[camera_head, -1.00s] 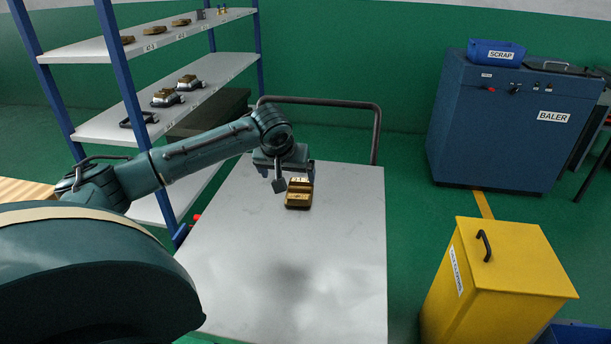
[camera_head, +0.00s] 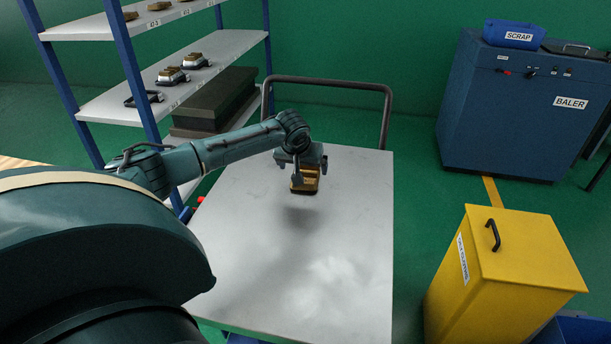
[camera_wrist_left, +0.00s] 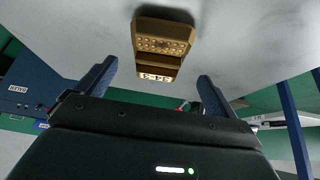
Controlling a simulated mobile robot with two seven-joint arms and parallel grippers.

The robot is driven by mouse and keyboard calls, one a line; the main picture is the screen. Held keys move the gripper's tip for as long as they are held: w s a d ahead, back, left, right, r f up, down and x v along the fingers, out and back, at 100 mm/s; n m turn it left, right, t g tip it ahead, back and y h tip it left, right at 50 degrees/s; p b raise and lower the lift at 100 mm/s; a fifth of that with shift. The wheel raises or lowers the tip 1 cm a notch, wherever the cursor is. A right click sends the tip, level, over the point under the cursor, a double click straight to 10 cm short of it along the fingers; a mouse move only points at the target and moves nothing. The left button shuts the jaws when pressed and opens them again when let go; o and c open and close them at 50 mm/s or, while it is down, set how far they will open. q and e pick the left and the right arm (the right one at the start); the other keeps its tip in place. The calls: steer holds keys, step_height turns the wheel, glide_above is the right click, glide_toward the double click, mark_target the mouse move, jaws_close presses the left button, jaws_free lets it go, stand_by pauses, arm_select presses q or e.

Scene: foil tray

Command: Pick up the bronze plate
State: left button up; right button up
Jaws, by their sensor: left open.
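The bronze plate (camera_head: 309,184) is a small, block-like, stepped piece on the grey cart top (camera_head: 340,270), towards its far end. My left gripper (camera_head: 302,172) is over it in the head view and hides part of it. In the left wrist view the plate (camera_wrist_left: 162,45) shows holes on its face and a pale printed label at its near end. There it appears beyond the two separated fingers of my left gripper (camera_wrist_left: 157,85), which is open and empty. I cannot tell the exact gap between fingertips and plate. My right gripper is not in view.
A dark push handle (camera_head: 335,84) rises at the cart's far end. A blue-framed shelf (camera_head: 205,82) with several metal parts stands at the left. A yellow bin (camera_head: 515,260) stands at the right, and a blue baler (camera_head: 515,110) behind it. The near cart top is clear.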

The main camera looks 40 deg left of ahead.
mark_target(306, 171)
arm_select(q)
steer(key=x, duration=0.3)
steer(key=shift+w+f, duration=0.15)
steer(key=shift+w, duration=0.05)
steer(key=c, duration=1.3)
steer(key=shift+c, duration=0.7)
